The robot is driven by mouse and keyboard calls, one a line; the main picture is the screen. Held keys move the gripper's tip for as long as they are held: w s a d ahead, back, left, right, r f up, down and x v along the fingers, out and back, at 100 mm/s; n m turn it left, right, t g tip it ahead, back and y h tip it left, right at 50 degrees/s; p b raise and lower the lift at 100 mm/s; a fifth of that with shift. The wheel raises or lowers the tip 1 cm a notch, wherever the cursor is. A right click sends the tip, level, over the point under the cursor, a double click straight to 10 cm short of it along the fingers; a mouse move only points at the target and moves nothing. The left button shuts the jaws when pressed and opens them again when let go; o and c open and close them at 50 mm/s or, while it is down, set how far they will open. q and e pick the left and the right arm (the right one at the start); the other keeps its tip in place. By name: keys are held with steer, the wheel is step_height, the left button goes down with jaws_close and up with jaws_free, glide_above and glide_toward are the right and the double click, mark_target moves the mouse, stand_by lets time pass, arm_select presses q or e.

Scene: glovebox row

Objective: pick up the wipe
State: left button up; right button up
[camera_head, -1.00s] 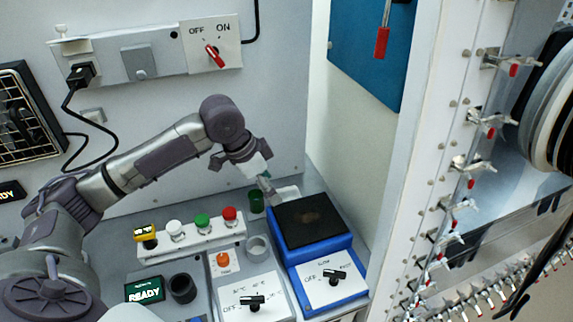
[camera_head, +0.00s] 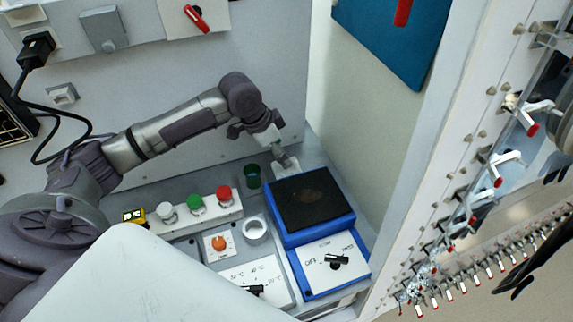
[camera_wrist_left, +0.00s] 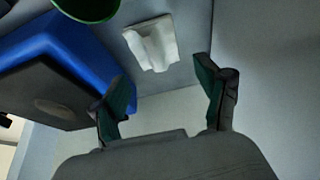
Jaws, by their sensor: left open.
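The wipe (camera_wrist_left: 152,43) is a small white folded cloth lying flat on the grey surface in the left wrist view, just beyond my fingertips. In the head view it lies behind the blue device, beside the side wall, and my gripper makes its outline hard to tell there. My left gripper (camera_wrist_left: 160,75) is open, with its two fingers apart and nothing between them. In the head view the left gripper (camera_head: 282,158) points down at the wipe's spot. My right gripper is not in view.
The blue device (camera_head: 285,238) with a dark top plate (camera_head: 310,198) stands close to the gripper. A green cup (camera_head: 252,176) is left of it. A white ring-shaped cup (camera_head: 255,229) and a row of coloured buttons (camera_head: 195,202) are nearer. The wall (camera_head: 350,120) rises at right.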

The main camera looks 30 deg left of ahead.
arm_select(q)
steer(key=shift+d+f, duration=0.1)
steer(key=shift+f, duration=0.2)
steer(key=p+x, duration=0.1)
steer(key=x, duration=0.3)
steer(key=shift+s+d+f+p, duration=0.1)
steer(key=shift+f+p, duration=0.2)
steer(key=shift+f, duration=0.1)
steer(key=shift+c, duration=1)
steer(key=c, duration=0.4)
step_height(320, 180, up, 10)
steer(key=shift+r+b, duration=0.1)
steer(key=shift+b, duration=0.8)
